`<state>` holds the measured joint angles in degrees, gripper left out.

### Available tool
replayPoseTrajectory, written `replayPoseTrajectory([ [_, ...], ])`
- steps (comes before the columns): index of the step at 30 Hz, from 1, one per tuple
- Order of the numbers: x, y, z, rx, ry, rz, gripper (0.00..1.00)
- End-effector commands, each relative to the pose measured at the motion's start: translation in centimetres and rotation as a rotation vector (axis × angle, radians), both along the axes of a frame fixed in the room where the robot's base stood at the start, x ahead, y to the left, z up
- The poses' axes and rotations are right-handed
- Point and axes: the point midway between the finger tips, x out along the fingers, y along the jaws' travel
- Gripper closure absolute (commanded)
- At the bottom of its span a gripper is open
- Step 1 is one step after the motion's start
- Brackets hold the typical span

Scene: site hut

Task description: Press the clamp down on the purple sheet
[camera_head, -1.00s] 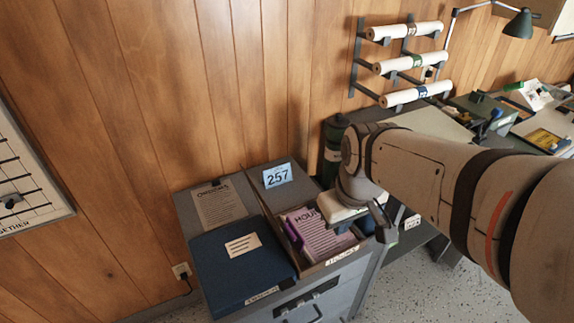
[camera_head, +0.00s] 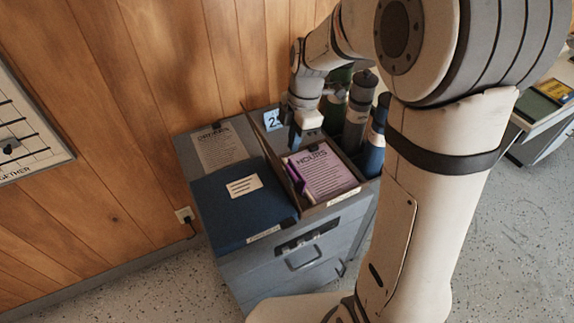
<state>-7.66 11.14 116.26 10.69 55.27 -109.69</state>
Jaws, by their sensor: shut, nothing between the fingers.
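The purple sheet (camera_head: 328,174), headed "HOURS", lies in an open compartment on top of the grey cabinet. A darker purple object (camera_head: 296,180) lies along its left edge. My gripper (camera_head: 294,142) is shut and points down at the far left end of the sheet, near its top edge. I cannot tell whether it touches anything there.
A blue binder (camera_head: 232,208) and another sheet (camera_head: 221,146) lie left of the compartment. A number card (camera_head: 272,119) stands behind my gripper. The wood wall (camera_head: 150,100) is behind.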

Motion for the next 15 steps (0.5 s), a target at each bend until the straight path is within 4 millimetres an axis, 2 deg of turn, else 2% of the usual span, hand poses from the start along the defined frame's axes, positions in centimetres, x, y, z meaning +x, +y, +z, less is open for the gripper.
replayPoseTrajectory([
  [15, 0.13, 0.25, -0.74, 0.004, 0.002, 0.028, 1.00],
])
